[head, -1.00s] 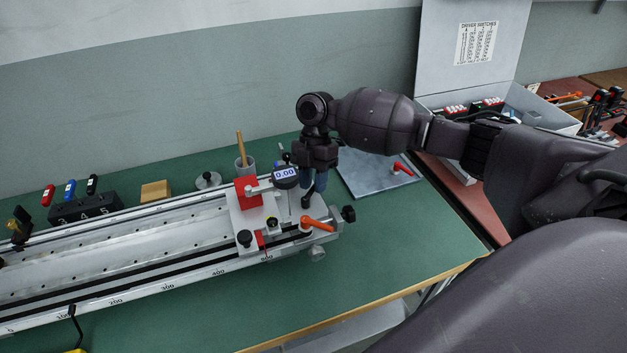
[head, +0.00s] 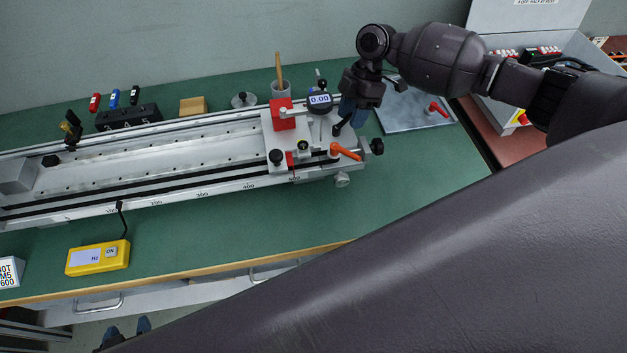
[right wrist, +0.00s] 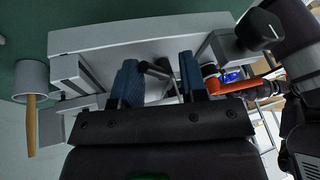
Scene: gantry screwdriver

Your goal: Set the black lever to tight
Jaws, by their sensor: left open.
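The black lever (head: 338,129) is at the right end of the rail, on the carriage (head: 273,130), beside the orange lever (head: 345,152). My right gripper (head: 352,117) points down at the black lever with its blue fingers. In the right wrist view its two fingers (right wrist: 160,83) stand apart, with a dark bar between them; the gap looks open, and contact is not clear. The orange lever also shows in the right wrist view (right wrist: 212,82), right of the fingers. My left gripper (head: 126,334) is low at the bottom left, below the bench edge, open and empty.
A dial gauge reading 0.00 (head: 320,100) and a red block (head: 283,113) sit close left of my right gripper. A cup with a stick (head: 280,90) stands behind. The front bench is clear right of the yellow box (head: 98,258).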

